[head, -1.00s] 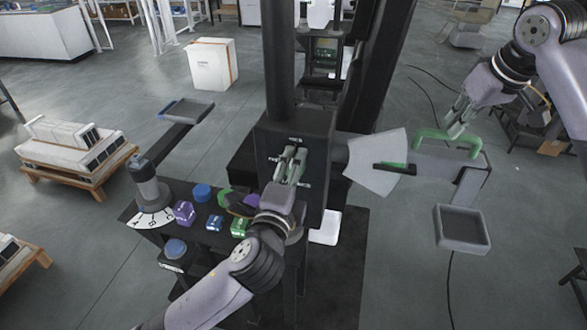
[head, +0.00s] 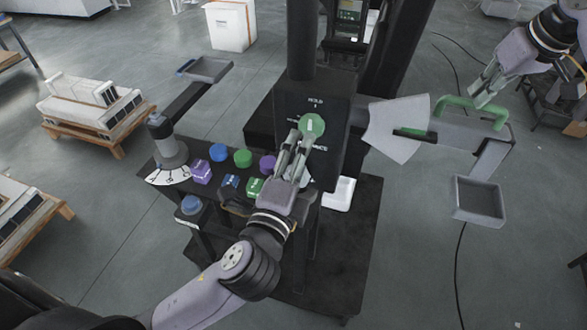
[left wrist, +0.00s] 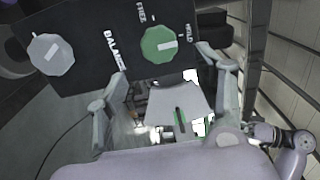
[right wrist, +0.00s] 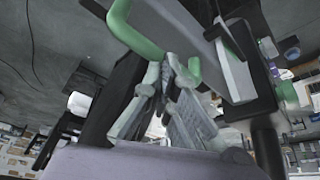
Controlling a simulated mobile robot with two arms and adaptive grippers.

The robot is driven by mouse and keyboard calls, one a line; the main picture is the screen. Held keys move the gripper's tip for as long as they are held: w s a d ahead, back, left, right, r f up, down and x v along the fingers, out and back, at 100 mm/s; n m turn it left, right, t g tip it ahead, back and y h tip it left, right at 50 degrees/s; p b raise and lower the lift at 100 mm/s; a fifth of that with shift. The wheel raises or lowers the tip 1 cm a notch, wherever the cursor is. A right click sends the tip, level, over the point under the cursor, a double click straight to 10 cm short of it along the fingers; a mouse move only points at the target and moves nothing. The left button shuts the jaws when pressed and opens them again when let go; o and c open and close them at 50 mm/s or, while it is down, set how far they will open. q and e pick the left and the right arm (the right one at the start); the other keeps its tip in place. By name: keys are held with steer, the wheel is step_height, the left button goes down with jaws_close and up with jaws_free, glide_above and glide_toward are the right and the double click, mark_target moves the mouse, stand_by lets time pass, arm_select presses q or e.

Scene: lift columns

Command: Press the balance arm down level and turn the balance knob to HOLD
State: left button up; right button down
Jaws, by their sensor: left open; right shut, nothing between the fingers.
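The green balance knob (head: 313,125) is on the dark column box; it also shows in the left wrist view (left wrist: 154,52). Its white bar points roughly toward the HOLD mark. My left gripper (head: 297,140) is open just below the knob, its fingers spread (left wrist: 164,65) and apart from it. The grey balance arm (head: 452,131) looks roughly level, sloping slightly down to the right, with a green handle (head: 470,103) on top. My right gripper (head: 478,97) is shut and empty at the handle; whether it touches is unclear. The right wrist view also shows the handle (right wrist: 135,33).
A pale fan-shaped plate (head: 395,145) and a grey tray (head: 478,200) are by the arm. A dark panel (head: 290,240) holds coloured buttons and a lever (head: 168,145). A second, grey knob (left wrist: 50,53) is near the green one. A white box (head: 230,25) stands behind.

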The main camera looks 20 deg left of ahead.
steer(key=shift+f, duration=0.1)
arm_select(q)
steer(key=s, duration=0.3)
steer(key=shift+s, duration=0.35)
steer(key=shift+r, duration=0.1)
arm_select(e)
steer(key=shift+r+p, duration=1.55)
steer(key=shift+p, duration=0.05)
arm_select(q)
steer(key=shift+r, duration=1.4)
arm_select(e)
steer(key=shift+r, duration=2.55)
steer(key=v, duration=1.2)
